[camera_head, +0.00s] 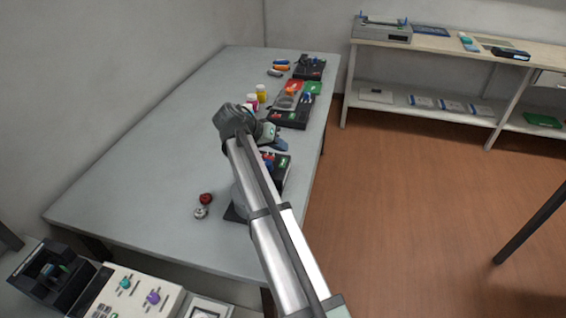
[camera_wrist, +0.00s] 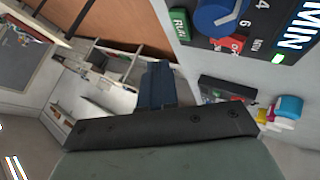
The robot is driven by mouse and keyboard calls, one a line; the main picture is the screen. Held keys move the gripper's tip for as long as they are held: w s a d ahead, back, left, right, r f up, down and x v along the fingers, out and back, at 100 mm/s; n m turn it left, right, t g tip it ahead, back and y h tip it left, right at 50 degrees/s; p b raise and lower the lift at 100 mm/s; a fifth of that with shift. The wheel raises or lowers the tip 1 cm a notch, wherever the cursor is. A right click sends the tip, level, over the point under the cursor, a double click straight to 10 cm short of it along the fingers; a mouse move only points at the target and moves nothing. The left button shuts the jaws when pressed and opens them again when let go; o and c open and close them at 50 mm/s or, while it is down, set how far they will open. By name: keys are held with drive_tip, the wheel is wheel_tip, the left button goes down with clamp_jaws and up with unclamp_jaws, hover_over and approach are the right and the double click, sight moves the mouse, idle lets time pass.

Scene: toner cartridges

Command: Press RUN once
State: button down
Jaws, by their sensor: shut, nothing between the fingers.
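The green button marked RUN (camera_wrist: 180,24) sits on a black control panel at the top of the wrist view, beside a blue knob (camera_wrist: 218,14) and a red button (camera_wrist: 228,44). In the head view, the black control box (camera_head: 284,172) is near the table's right edge, partly hidden by my arm. My gripper (camera_head: 280,145) is just behind and above this box. In the wrist view, my dark blue fingers (camera_wrist: 158,72) are shut and empty, below RUN in the picture. I see no contact with the button.
More black units (camera_head: 290,116) with red and green parts stand farther along the table (camera_head: 150,150). Yellow and pink bottles (camera_head: 261,92) stand left of them. A small red-topped item (camera_head: 206,198) lies left of my arm. The table's left side is clear.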

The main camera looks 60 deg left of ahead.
drive_tip(key=shift+r, duration=1.15)
